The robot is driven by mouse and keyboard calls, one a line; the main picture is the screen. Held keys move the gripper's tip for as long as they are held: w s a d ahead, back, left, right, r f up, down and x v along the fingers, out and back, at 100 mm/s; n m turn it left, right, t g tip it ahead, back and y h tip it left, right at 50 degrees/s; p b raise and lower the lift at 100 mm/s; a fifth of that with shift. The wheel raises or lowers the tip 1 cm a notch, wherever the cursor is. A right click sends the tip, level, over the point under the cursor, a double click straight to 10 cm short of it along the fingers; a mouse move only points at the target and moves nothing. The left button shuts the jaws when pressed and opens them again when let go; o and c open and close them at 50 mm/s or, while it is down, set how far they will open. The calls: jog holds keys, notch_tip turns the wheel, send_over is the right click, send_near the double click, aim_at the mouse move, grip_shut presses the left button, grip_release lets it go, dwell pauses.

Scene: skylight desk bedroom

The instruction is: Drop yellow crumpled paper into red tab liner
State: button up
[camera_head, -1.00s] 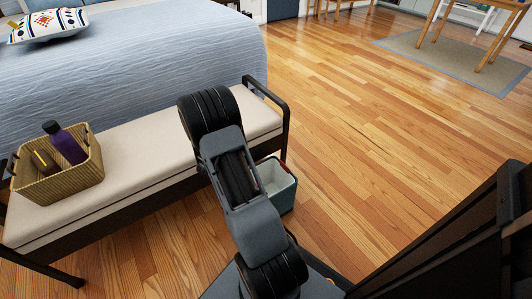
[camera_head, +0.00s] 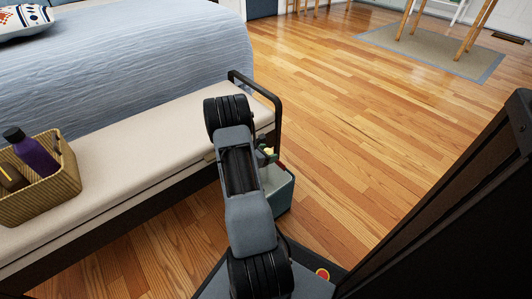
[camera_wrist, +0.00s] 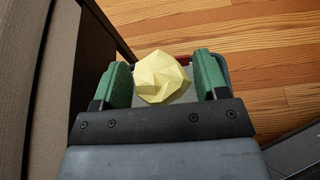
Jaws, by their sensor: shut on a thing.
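The yellow crumpled paper (camera_wrist: 161,78) is held between the green fingers of my gripper (camera_wrist: 158,82) in the wrist view. A bit of the paper (camera_head: 270,152) also shows beside my arm in the head view. My gripper (camera_head: 266,155) is shut on the paper and is over or close to the bin. The teal-green bin (camera_head: 284,194) has a pale liner and stands on the floor beside the bench. Behind the paper, a red tab (camera_wrist: 183,60) shows at the bin's rim in the wrist view. My arm and gripper hide part of the bin.
A cushioned bench (camera_head: 130,170) with a dark frame runs along the bed (camera_head: 110,70), close to the left of the bin. A wicker basket (camera_head: 55,195) with a purple bottle (camera_head: 36,154) sits on the bench. The wooden floor (camera_head: 360,130) to the right is open.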

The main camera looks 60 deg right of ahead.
jog(key=shift+f+b, duration=0.95)
jog(key=shift+f, duration=0.7)
jog(key=o, duration=1)
jog(key=shift+a, duration=0.1)
jog(key=shift+p+v, duration=2.8)
jog(key=shift+v, duration=4.1)
jog(key=shift+f, duration=0.1)
